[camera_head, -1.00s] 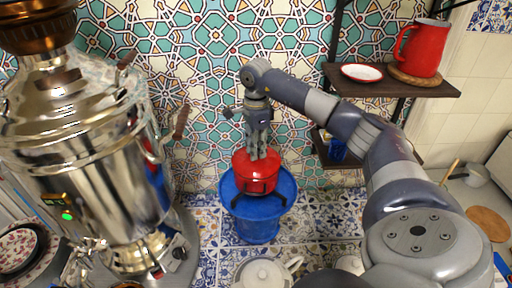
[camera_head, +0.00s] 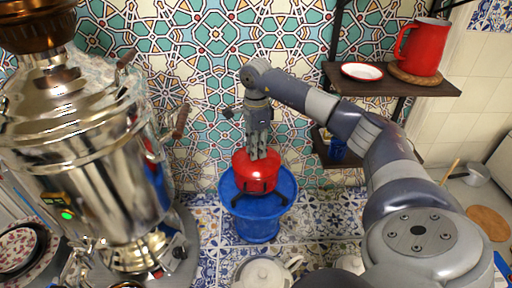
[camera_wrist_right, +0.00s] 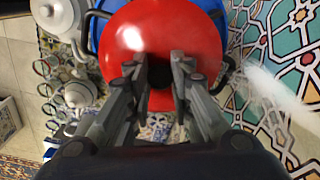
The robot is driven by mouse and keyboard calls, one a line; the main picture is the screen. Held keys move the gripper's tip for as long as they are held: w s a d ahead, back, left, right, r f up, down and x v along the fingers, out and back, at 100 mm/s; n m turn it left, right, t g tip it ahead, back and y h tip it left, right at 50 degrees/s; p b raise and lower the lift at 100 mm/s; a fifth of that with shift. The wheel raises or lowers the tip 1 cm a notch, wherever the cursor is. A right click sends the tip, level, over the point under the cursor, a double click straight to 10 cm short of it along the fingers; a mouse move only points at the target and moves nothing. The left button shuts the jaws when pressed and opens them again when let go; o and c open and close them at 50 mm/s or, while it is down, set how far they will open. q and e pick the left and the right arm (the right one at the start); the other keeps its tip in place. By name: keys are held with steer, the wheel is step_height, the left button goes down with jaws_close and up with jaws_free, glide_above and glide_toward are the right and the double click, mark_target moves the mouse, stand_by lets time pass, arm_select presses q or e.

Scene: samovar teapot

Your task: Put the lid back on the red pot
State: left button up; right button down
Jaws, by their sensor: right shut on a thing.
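The red pot (camera_head: 255,183), with dark handles, sits over the blue bucket (camera_head: 257,220) against the tiled wall. My right gripper (camera_head: 258,156) points down from above, at the top of the pot. In the right wrist view my right gripper (camera_wrist_right: 160,62) is closed around the dark knob in the middle of the red lid (camera_wrist_right: 135,32). The lid lies over the pot; whether it is fully seated I cannot tell. The pot's inside is hidden. My left gripper is not in view.
A large shiny samovar (camera_head: 85,150) stands at the left. A white teapot (camera_head: 262,272) is at the front. A wall shelf (camera_head: 400,84) at the right holds a red jug (camera_head: 422,48) and a small plate (camera_head: 361,71).

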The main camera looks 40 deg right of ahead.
steer(key=c, duration=1.3)
jaws_free()
steer(key=shift+c, duration=0.2)
steer(key=shift+o, duration=0.2)
steer(key=o, duration=0.4)
steer(key=shift+o, duration=0.2)
steer(key=shift+r+p, duration=0.8)
steer(key=shift+r, duration=2.7)
